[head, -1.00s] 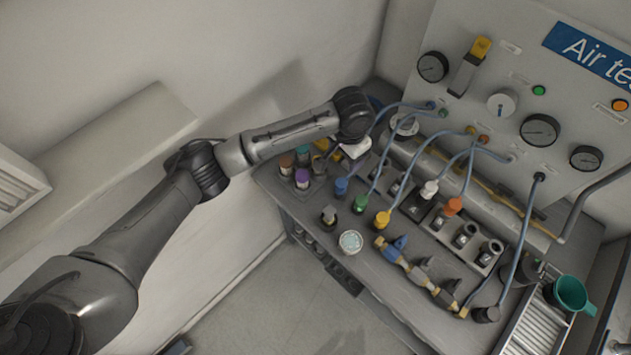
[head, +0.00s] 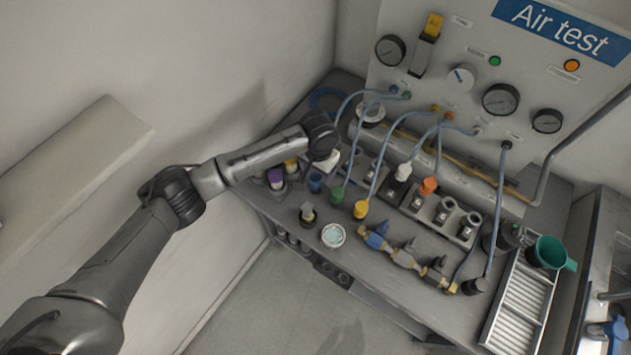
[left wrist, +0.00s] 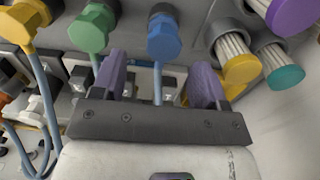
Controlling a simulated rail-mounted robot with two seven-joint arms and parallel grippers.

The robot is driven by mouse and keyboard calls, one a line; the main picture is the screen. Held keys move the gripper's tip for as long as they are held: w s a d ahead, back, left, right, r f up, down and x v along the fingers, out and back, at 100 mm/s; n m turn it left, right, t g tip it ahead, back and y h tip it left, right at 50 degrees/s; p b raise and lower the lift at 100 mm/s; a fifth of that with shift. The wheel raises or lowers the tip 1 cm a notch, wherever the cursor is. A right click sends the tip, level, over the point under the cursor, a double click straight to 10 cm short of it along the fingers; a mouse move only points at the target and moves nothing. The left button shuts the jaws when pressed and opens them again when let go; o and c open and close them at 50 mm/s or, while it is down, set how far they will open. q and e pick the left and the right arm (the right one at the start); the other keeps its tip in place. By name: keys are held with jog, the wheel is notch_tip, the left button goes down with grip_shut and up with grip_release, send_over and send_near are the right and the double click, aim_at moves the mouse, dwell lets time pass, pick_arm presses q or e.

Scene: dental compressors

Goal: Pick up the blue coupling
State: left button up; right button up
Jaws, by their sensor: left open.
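The blue coupling (head: 316,183) stands on the bench at the end of a thin blue hose, left of the green coupling. In the left wrist view the blue coupling (left wrist: 164,38) shows at the top centre, its hose running down between my fingers. My left gripper (left wrist: 160,82) is open and empty, with one purple finger on each side of that hose. The coupling's head lies beyond the fingertips in that view. In the head view the left gripper's pale body (head: 327,160) is just behind the coupling and its fingers are hard to make out. My right gripper is not in view.
The green coupling (head: 337,194) and yellow coupling (head: 361,209) stand to the right. Purple-capped (head: 275,176) and other coloured-capped pieces stand close on the left. Several hoses run up to the gauge panel (head: 450,85). A round pale-topped jar (head: 333,235) stands near the front edge.

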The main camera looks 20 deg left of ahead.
aim_at(316, 176)
pick_arm(q)
jog(key=shift+s+a+f+b, duration=0.15)
jog(key=shift+f+b, duration=0.4)
jog(key=shift+f, duration=1.95)
jog(key=shift+c, duration=0.3)
jog(key=c, duration=1)
jog(key=shift+o, duration=0.2)
jog(key=shift+r, duration=0.1)
